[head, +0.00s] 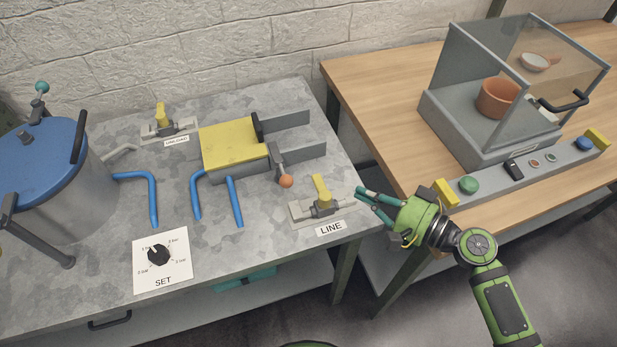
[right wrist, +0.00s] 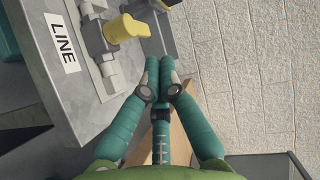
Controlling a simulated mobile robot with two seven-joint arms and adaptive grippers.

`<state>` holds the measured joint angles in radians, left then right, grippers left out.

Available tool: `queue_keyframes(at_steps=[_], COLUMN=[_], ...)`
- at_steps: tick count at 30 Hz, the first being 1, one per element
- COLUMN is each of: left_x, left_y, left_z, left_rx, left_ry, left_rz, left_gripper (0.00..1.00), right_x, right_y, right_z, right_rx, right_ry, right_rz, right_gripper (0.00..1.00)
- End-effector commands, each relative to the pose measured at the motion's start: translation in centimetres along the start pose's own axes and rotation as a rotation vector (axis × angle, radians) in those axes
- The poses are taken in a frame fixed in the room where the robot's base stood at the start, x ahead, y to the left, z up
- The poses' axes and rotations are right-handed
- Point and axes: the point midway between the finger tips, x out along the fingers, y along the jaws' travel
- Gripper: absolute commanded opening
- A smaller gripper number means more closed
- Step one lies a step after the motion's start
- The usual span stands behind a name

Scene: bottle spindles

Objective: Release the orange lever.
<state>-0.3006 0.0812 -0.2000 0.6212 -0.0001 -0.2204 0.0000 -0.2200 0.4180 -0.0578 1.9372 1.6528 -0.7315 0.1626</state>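The orange lever is a grey bar with an orange ball (head: 286,181) at its end. It is mounted at the right side of the yellow-topped block (head: 232,142), with the ball hanging toward the table's front. My right gripper (head: 359,196) is at the right edge of the grey table, to the right of the LINE valve and apart from the lever. Its teal fingertips are together with nothing visible between them, as the right wrist view (right wrist: 160,63) also shows. The orange ball is not visible in the right wrist view. My left gripper is not in view.
The LINE valve's yellow handle (head: 321,190) stands between my right gripper and the lever; it also shows in the wrist view (right wrist: 126,29). A second yellow-handled valve (head: 161,115), blue bent handles (head: 235,201), a SET dial (head: 158,254) and a blue-lidded pot (head: 40,165) occupy the table.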

Motion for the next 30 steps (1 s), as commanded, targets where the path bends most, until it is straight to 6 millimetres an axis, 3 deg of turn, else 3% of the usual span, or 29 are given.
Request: queue_keyframes(at_steps=[8, 20, 24, 30], left_x=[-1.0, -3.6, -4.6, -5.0], left_y=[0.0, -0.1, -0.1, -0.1], left_z=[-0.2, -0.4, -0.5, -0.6], left_rx=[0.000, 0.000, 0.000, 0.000], left_ry=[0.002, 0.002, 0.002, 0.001], left_rz=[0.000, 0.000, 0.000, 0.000], left_gripper=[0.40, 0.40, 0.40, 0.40], right_x=[2.1, 10.4, 11.8, 12.8], right_y=[-0.3, -0.3, -0.3, 0.0], right_z=[-0.1, 0.0, 1.8, 2.8], right_rx=[0.000, 0.001, 0.002, 0.000], right_ry=[0.001, -0.001, -0.001, -0.002], right_rz=[-0.002, -0.001, 0.001, 0.002], right_gripper=[0.00, 0.00, 0.00, 0.00])
